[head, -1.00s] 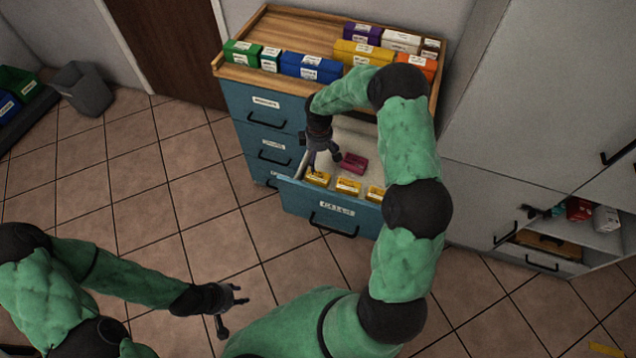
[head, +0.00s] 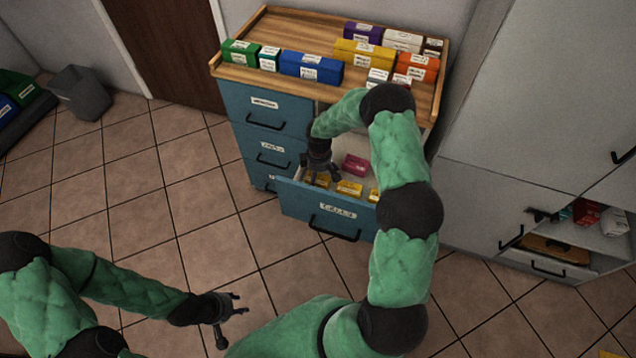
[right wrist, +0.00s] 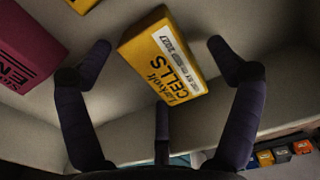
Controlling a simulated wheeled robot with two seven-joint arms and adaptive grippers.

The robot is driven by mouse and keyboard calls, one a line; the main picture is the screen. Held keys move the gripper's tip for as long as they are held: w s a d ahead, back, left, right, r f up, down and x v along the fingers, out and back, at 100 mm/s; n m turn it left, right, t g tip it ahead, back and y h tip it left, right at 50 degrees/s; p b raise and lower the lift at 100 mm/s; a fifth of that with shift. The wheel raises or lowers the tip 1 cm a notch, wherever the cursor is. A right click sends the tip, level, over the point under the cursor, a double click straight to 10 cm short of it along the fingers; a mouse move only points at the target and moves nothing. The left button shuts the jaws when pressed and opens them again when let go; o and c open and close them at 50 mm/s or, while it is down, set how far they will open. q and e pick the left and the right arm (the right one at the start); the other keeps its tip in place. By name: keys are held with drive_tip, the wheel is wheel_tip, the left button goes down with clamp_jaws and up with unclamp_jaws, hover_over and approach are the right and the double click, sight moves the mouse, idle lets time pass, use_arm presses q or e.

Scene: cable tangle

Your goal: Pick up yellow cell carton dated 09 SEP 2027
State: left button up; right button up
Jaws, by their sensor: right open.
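Several yellow cartons lie in the open drawer (head: 296,203) in the head view, including a middle one (head: 349,188) and a left one (head: 322,180) partly hidden by my right gripper. My right gripper (head: 320,177) is low in the drawer at the left carton. In the right wrist view, one yellow carton marked CELLS (right wrist: 165,55) lies tilted between the spread fingers of that gripper (right wrist: 158,47), with no clear contact. Its white date strip ends in 2027; the day and month are too small to read surely. My left gripper (head: 236,304) is open and empty over the floor.
A magenta carton (head: 355,165) lies behind the yellow ones in the drawer. The drawer's front and side walls stand close around my right gripper. Several coloured boxes, including a blue one (head: 311,67), stand on the wooden cabinet top (head: 290,27).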

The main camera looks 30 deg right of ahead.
drive_tip(key=shift+f, duration=0.3)
drive_tip(key=shift+r, duration=0.1)
drive_tip(key=c, duration=1.3)
